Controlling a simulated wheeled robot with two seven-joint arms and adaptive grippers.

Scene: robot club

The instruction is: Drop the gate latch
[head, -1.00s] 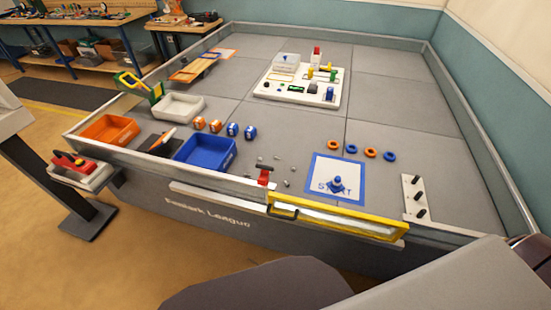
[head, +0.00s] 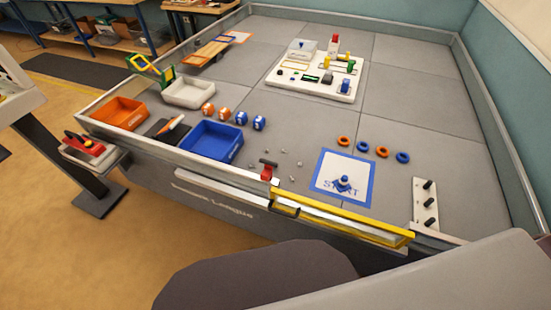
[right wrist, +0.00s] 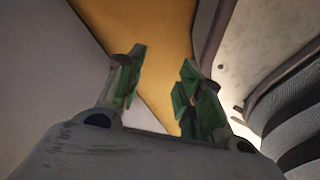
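The yellow gate (head: 345,221) stands along the front wall of the grey field table, roughly in line with the wall. A small red latch (head: 267,173) with a dark bar across its top sits at the gate's left end. The latch is too small to tell its exact position. My right gripper (right wrist: 163,62) shows in the right wrist view, its green-padded fingers apart and nothing between them. It is not touching the gate or latch in that view. My left gripper is in neither view.
A blue bin (head: 213,141) and an orange bin (head: 119,114) sit left of the latch. Small grey pieces lie behind it. A START mat (head: 328,184) with a blue piece lies behind the gate. A peg board (head: 421,216) stands at right.

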